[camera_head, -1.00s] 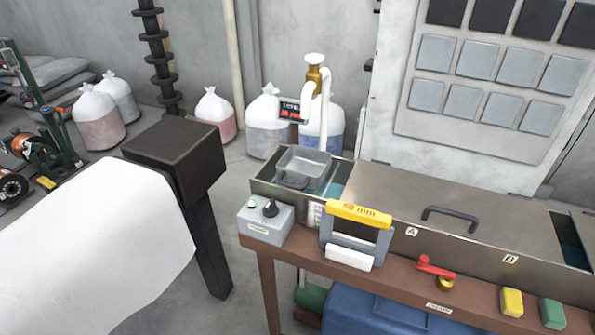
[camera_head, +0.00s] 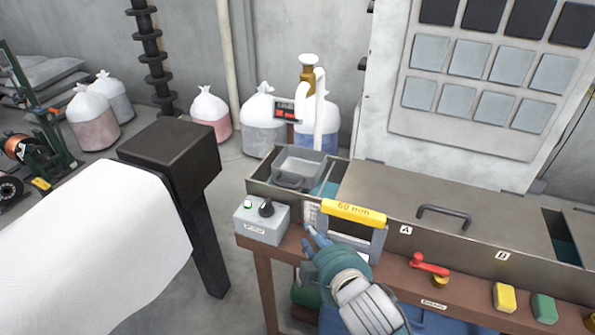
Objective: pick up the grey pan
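The grey pan (camera_head: 310,163) is a small square tray with a handle on its near side. It sits at the open left end of the long metal trough (camera_head: 375,212). My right gripper (camera_head: 311,241) comes in from the bottom with blue fingertips spread apart. It is empty, below and in front of the pan and apart from it in the picture. It overlaps the lower left of the yellow-handled 60 mm frame (camera_head: 347,211); whether they touch I cannot tell. My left gripper is out of view.
A grey switch box (camera_head: 262,222) stands at the left end of the brown bench. A red-handled valve (camera_head: 428,264) and yellow and green blocks (camera_head: 504,297) lie to the right.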

